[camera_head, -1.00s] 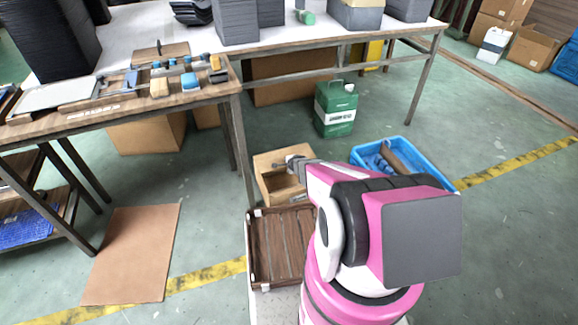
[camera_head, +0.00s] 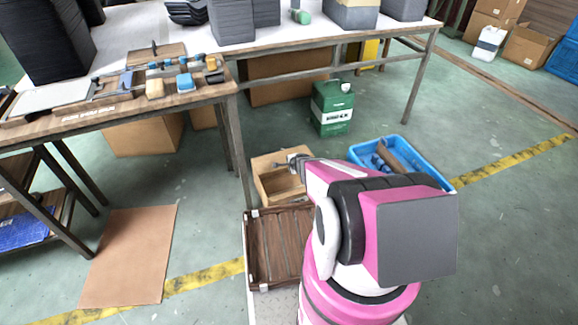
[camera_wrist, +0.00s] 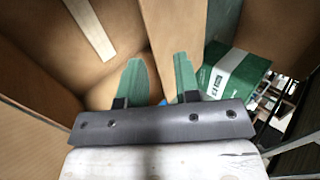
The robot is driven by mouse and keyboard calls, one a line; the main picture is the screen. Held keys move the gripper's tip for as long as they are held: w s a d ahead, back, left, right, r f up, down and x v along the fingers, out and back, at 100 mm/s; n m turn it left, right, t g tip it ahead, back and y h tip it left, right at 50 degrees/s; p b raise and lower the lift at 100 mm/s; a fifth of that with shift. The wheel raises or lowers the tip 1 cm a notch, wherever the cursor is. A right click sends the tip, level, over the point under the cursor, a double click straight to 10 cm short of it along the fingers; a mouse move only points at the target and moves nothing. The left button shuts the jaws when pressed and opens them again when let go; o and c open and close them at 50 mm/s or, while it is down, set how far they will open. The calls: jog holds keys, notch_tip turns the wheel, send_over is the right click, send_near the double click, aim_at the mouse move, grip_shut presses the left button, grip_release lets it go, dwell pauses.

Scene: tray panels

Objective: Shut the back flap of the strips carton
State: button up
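An open tan carton (camera_head: 262,190), seemingly the strips carton, stands on the floor beyond the brown slatted tray. Tan carton panels (camera_wrist: 165,45) fill much of that view; one slants down behind the right fingertip. A pale strip (camera_wrist: 90,27) lies on the panel at upper left. I cannot tell which panel is the back flap, nor whether a finger touches it.
A green canister (camera_head: 331,110) stands behind the carton and shows in the wrist view (camera_wrist: 232,75). A blue crate (camera_head: 425,173) is to the right. The slatted tray (camera_head: 250,250) is in front. A table leg (camera_head: 236,150) stands close on the left.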

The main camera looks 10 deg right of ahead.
jog(key=shift+r, duration=0.15)
jog(key=c, duration=0.4)
jog(key=shift+w+a+r, duration=0.1)
jog(key=shift+w+a, duration=0.05)
grip_shut()
notch_tip(320, 180, up, 10)
jog(key=g+h, duration=0.2)
jog(key=g, duration=0.8)
send_over(283, 159)
jog(key=s+d, duration=0.1)
jog(key=s, duration=0.5)
jog(key=f, duration=1.4)
jog(key=shift+s+d, duration=0.2)
jog(key=shift+s, duration=0.15)
